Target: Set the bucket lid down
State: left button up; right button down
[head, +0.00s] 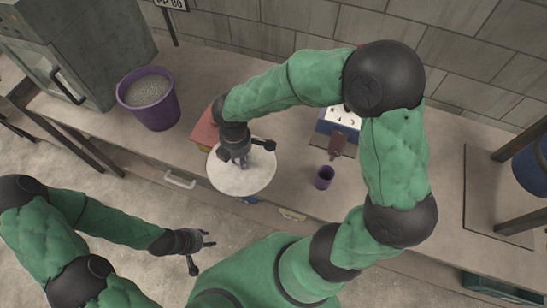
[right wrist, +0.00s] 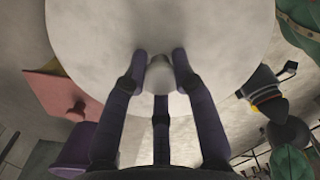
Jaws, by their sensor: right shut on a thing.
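The purple bucket (head: 152,113) stands on the counter to the left, uncovered and full of grey grainy stuff. My left gripper (head: 204,251) is open and empty, low in front of the counter.
A red thing (head: 206,130) sits on the counter just behind the lid. A small purple cup (head: 323,177) and a blue-and-white device (head: 338,122) are to the right. Counter (head: 90,124) is bare around the bucket's front.

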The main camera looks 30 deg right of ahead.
aim_at(263, 151)
jog(key=d+f, duration=0.1)
jog(key=d, duration=0.1)
jog(key=d+f+b, duration=0.1)
jog(key=d, duration=0.2)
jog(key=d+f, duration=0.1)
jog(key=d, duration=0.1)
jog(key=shift+w+d+f, duration=0.2)
jog(key=shift+d+f, duration=0.1)
jog(key=shift+d, duration=0.05)
jog(key=d+f+b, duration=0.1)
jog(key=d+f, duration=0.3)
jog(key=f, duration=0.1)
jog(key=shift+w+d+b, duration=0.1)
jog(key=shift+w+b, duration=0.05)
jog(key=shift+b, duration=0.25)
jog(key=shift+d+f, duration=0.25)
jog(key=shift+f, duration=0.05)
jog(key=shift+d+f+b, duration=0.1)
jog(key=shift+f+b, duration=0.5)
jog(key=shift+f, duration=1)
jog(key=shift+f, duration=0.1)
jog(key=c, duration=1.4)
grip_release()
jog(key=shift+f, duration=0.1)
jog(key=o, duration=0.4)
